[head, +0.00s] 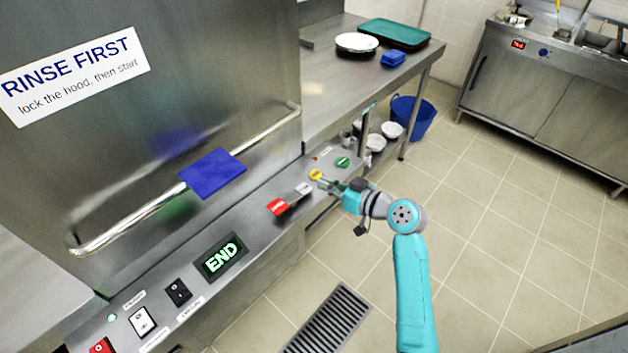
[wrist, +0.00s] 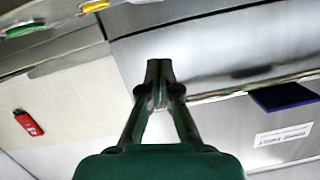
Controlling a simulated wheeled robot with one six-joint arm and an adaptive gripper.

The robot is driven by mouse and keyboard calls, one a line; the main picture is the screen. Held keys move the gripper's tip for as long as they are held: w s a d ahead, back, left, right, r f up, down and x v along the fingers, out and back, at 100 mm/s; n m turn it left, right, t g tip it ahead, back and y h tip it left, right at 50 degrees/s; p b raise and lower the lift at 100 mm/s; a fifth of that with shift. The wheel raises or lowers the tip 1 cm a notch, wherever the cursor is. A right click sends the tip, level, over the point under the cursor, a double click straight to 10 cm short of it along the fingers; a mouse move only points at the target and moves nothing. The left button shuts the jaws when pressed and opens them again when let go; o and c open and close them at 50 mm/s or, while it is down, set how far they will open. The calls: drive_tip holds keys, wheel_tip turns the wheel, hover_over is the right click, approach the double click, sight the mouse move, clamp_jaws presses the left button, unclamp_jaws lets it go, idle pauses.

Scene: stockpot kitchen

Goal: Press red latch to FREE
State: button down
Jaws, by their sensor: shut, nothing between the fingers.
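The latch cannot be made out in the wrist view.
A green knob (head: 342,162) sits beyond the yellow one. A lit END display (head: 222,257) and switches (head: 178,292) line the ledge to the left. A hood handle (head: 130,215) with a blue pad (head: 212,173) juts out above the ledge. Tiled floor (head: 480,230) is open at right.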

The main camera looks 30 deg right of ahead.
drive_tip(key=shift+v, duration=1.45)
drive_tip(key=s+a+f+m+h, duration=0.2)
drive_tip(key=s+a+f+h, duration=0.3)
drive_tip(key=s, duration=0.6)
drive_tip(key=s+a+f+m+h, duration=0.1)
drive_tip(key=s+a+f+m, duration=0.2)
drive_tip(key=s+f, duration=0.6)
drive_tip(key=s+a+r+n, duration=0.1)
drive_tip(key=s+r, duration=0.5)
drive_tip(key=s, duration=0.5)
drive_tip(key=s+a+r+n, duration=0.1)
drive_tip(key=s+a+r, duration=0.1)
drive_tip(key=s+r, duration=0.4)
drive_tip(key=s, duration=0.4)
drive_tip(key=shift+s+a+n+t, duration=0.2)
drive_tip(key=shift+s+n+t, duration=0.2)
